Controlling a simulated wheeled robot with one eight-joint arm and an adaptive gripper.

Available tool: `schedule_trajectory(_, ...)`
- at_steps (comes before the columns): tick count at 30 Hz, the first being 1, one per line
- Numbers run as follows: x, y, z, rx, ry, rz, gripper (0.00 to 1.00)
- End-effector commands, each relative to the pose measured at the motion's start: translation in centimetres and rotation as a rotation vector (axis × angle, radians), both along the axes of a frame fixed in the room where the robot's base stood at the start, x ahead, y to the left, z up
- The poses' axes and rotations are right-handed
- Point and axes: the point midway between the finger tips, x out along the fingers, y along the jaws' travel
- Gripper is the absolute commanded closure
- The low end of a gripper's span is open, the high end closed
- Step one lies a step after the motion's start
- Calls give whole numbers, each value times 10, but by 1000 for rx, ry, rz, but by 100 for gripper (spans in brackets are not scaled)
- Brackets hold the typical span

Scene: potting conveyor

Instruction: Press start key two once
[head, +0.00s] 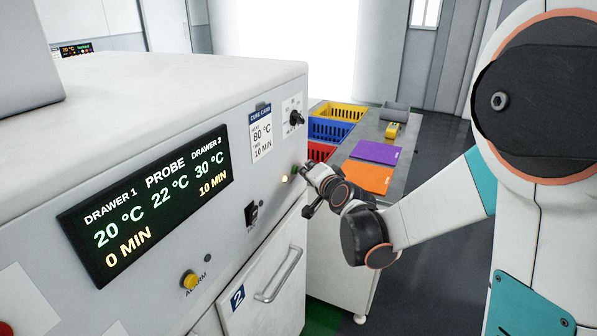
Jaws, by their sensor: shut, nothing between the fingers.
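A small green key (295,169) sits on the front panel of the white cabinet (180,190), at its right end, above the drawer marked 2 (285,280). A lit yellowish lamp (284,179) is just below and left of it. I cannot read a label there. My gripper (305,172) is shut and empty, its tip at or very close to the green key. I cannot tell whether it touches. The display (150,200) reads drawer 1 at 20 °C and 0 MIN, probe 22 °C, drawer 2 at 30 °C and 10 MIN.
A black rocker switch (251,213), a dark knob (297,118), a cure card (261,135) and a yellow alarm button (189,280) are on the panel. Behind my gripper, a bench holds yellow (340,111), blue (330,129) and red (319,151) bins and purple (376,152) and orange (367,177) sheets.

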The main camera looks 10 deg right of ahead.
Motion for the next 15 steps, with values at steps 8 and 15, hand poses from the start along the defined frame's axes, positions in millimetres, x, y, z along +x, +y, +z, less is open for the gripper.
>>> schedule_trajectory(8, -7, -9, 0, 0, 1, -1, 100)
schedule_trajectory(15, -11, -14, 0, -1, 0, 0, 100)
